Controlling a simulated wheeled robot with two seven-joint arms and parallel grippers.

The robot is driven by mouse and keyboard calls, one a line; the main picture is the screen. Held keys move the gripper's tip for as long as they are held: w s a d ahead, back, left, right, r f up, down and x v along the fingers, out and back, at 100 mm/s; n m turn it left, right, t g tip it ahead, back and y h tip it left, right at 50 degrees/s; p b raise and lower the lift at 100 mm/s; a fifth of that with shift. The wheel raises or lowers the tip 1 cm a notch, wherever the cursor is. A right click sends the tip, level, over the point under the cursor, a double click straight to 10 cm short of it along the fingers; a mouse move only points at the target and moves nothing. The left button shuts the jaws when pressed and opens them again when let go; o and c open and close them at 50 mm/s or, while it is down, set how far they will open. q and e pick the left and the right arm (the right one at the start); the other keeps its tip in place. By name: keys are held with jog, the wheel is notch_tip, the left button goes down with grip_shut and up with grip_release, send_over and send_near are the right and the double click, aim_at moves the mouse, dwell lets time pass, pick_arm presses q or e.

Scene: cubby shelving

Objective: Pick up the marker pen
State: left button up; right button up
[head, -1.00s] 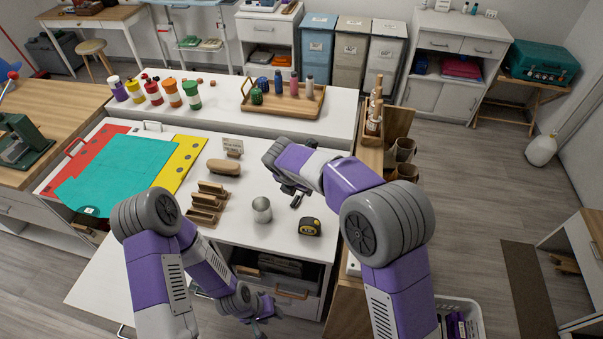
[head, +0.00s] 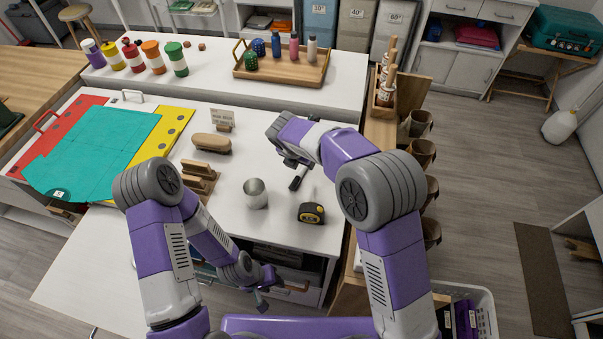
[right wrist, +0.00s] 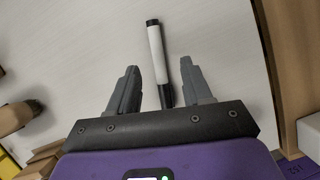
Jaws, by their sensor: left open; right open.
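The marker pen (right wrist: 156,55) has a white barrel with black ends. In the right wrist view it lies on the white worktop (right wrist: 60,60), lengthwise between my right gripper's fingers, its lower end closer to the right finger. In the head view part of the marker (head: 296,182) shows just below my right gripper (head: 287,156). That gripper (right wrist: 160,68) is open, with a gap to the pen on both sides; whether the fingertips touch the worktop I cannot tell. My left gripper (head: 266,287) is open and empty, low in front of the counter's drawers.
A metal cup (head: 255,193) and a tape measure (head: 311,213) stand near the worktop's front. A wooden brush (head: 211,144) and wooden holders (head: 198,178) are to the left.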

aim_at(303, 169)
jog(key=x, duration=0.2)
jog(key=b+x, duration=0.1)
jog(key=x, duration=0.1)
jog(key=shift+s+a+f, duration=0.15)
jog(key=shift+a, duration=0.1)
jog(key=shift+f, duration=0.25)
grip_shut()
